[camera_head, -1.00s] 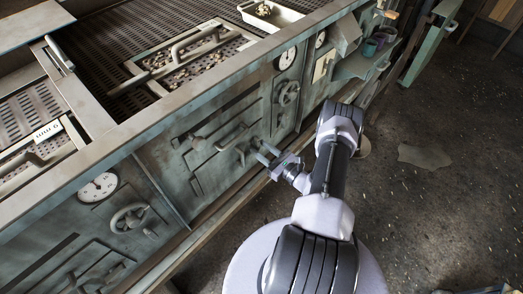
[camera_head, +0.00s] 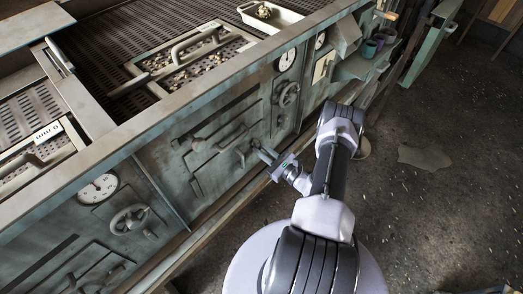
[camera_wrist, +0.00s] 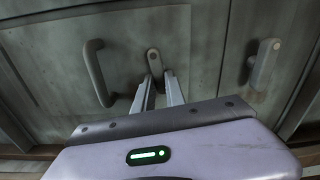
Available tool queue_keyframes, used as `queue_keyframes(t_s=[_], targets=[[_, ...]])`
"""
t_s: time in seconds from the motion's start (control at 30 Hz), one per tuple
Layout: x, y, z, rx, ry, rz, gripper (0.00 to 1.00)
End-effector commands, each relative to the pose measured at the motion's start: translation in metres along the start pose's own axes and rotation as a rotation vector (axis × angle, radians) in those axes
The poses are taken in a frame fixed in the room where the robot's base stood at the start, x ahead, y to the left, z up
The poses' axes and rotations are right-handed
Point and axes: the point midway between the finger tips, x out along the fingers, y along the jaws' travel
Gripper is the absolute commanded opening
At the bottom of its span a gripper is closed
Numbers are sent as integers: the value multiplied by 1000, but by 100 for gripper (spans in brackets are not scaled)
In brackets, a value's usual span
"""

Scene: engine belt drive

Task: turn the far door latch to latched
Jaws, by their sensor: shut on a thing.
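The far door latch (camera_wrist: 153,58) is a small grey lever with a round pivot on the oven-like green-grey front. In the wrist view it stands nearly upright in the picture, pivot at the top, its lower end between my fingertips. My gripper (camera_wrist: 158,88) is shut on this lever; the fingers partly hide its lower end.
The floor to the right (camera_head: 430,215) is mostly clear.

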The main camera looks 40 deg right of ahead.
Motion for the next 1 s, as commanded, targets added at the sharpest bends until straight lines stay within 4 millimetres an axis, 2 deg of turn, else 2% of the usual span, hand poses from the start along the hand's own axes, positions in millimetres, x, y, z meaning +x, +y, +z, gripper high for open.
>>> queue_keyframes(t_s=[1.0], targets=[[0, -10, 5, -949, 1, 0, 0]])
